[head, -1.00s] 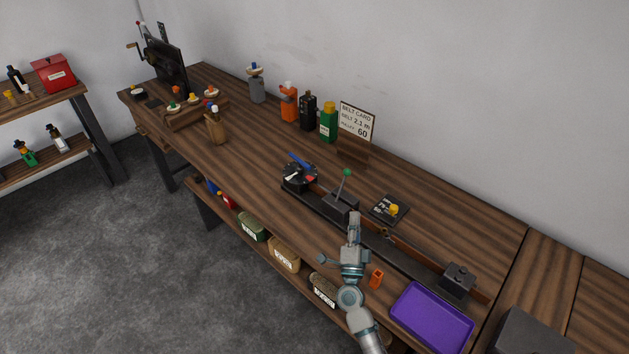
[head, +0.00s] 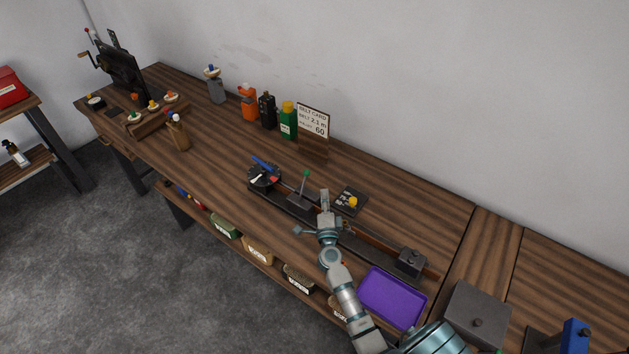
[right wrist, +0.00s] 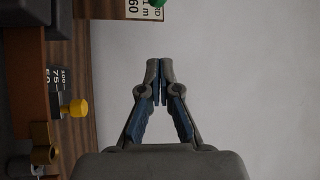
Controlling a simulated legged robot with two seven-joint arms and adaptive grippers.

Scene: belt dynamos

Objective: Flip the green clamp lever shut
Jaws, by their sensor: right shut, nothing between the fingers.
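The clamp lever (head: 302,187) is a thin dark rod with a green knob (head: 305,173). It stands nearly upright, leaning slightly right, on a dark block on the long rail. My right gripper (head: 325,193) is just right of and a little below the knob in the head view, its fingers together and empty, apart from the lever in the picture. In the right wrist view the closed fingertips (right wrist: 160,66) point up, and part of the green knob (right wrist: 157,3) shows at the top edge. The rod is out of that view. My left gripper is not in view.
A black dial with a blue pointer (head: 264,163) is at the rail's left end, a dark block (head: 411,262) at its right. A dark card with a yellow knob (head: 352,202) lies behind. A purple tray (head: 392,297) is in front. Bottles and a belt card (head: 313,120) stand behind.

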